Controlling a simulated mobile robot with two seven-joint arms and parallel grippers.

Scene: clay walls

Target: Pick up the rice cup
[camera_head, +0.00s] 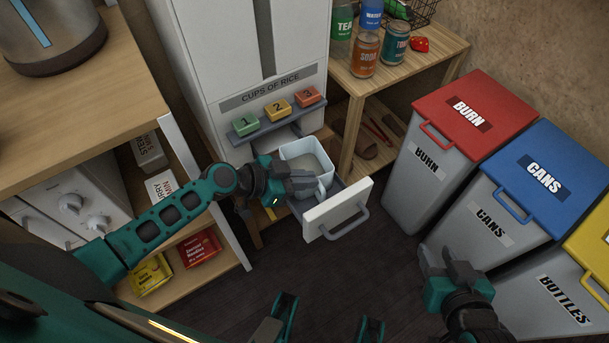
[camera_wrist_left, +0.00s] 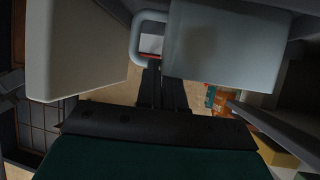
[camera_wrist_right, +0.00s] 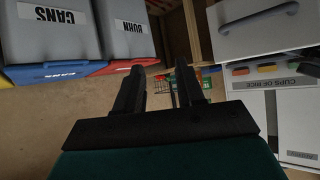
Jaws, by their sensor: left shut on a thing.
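The rice cup (camera_head: 308,154) is a pale, square-topped cup with a light filling, in the open drawer (camera_head: 325,218) under the rice dispenser. Its handle (camera_wrist_left: 137,42) and wall (camera_wrist_left: 215,48) show in the left wrist view. My left gripper (camera_head: 308,184) reaches in from the left, between the cup and the drawer front, shut on the cup's handle; its fingers (camera_wrist_left: 161,72) partly hide the handle. Whether the cup is clear of the drawer floor I cannot tell. My right gripper (camera_head: 438,258) is open and empty beside the bins; its fingers are apart in the right wrist view (camera_wrist_right: 160,72).
The white dispenser (camera_head: 235,82) has buttons numbered 1 (camera_head: 245,124), 2 (camera_head: 277,110) and 3 (camera_head: 307,96). Red (camera_head: 470,105) and blue (camera_head: 545,170) lidded bins stand right. A shelf (camera_head: 398,84) with cans and bottles is behind. Dark floor (camera_head: 370,260) is clear in front.

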